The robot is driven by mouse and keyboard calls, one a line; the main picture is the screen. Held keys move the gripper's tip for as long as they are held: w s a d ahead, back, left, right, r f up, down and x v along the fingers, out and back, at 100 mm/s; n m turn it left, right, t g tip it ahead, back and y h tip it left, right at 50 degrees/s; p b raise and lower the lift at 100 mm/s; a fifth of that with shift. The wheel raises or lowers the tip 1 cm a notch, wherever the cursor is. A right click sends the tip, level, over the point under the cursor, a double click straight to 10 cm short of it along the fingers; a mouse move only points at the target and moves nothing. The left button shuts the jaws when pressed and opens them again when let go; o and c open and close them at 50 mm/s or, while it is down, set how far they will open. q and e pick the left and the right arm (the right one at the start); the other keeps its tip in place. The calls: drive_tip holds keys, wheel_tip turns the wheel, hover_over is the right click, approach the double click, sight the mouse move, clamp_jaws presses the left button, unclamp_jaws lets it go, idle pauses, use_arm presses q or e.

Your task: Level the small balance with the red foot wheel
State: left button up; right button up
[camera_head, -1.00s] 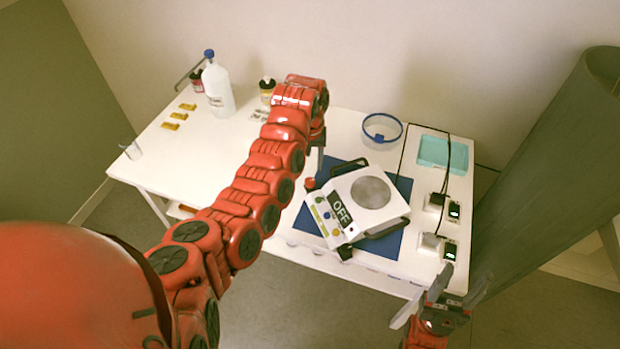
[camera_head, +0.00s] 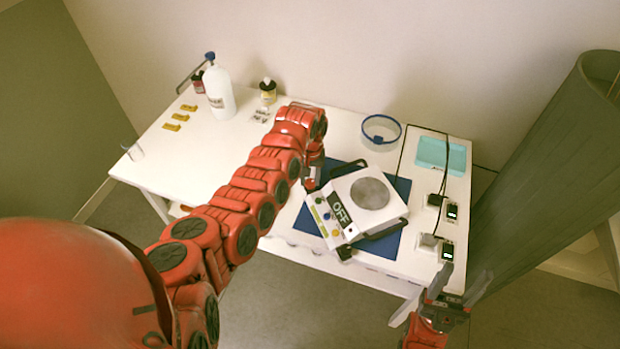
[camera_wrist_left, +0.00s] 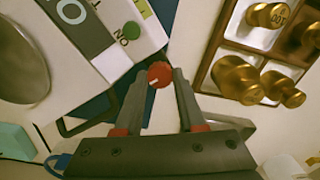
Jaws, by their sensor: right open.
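The small balance (camera_head: 350,184), white with a round grey pan and a display reading OFF, sits turned on a blue mat (camera_head: 391,247). Its display side and a green ON button show in the left wrist view (camera_wrist_left: 100,65). The red foot wheel (camera_wrist_left: 160,75) with a pale mark is at the balance's corner. My left gripper (camera_head: 312,182) is down at that corner. In the left wrist view its fingers (camera_wrist_left: 161,88) lie on both sides of the wheel; whether they press on it is unclear. My right gripper (camera_head: 452,287) is open and empty at the table's front right.
Brass weights (camera_wrist_left: 238,80) stand in a brown tray close to the left gripper. A white bottle (camera_head: 218,94), a blue-rimmed bowl (camera_head: 381,131), a teal tray (camera_head: 440,154) and black devices with cables (camera_head: 450,212) stand around.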

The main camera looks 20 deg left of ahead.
use_arm(q)
clamp_jaws()
drive_tip(key=shift+m, duration=0.3)
drive_tip(key=m+p, duration=0.1)
drive_tip(key=m, duration=0.4)
drive_tip(key=shift+s+m+p, duration=0.1)
drive_tip(key=shift+m+p, duration=0.3)
drive_tip(key=shift+m, duration=2.7)
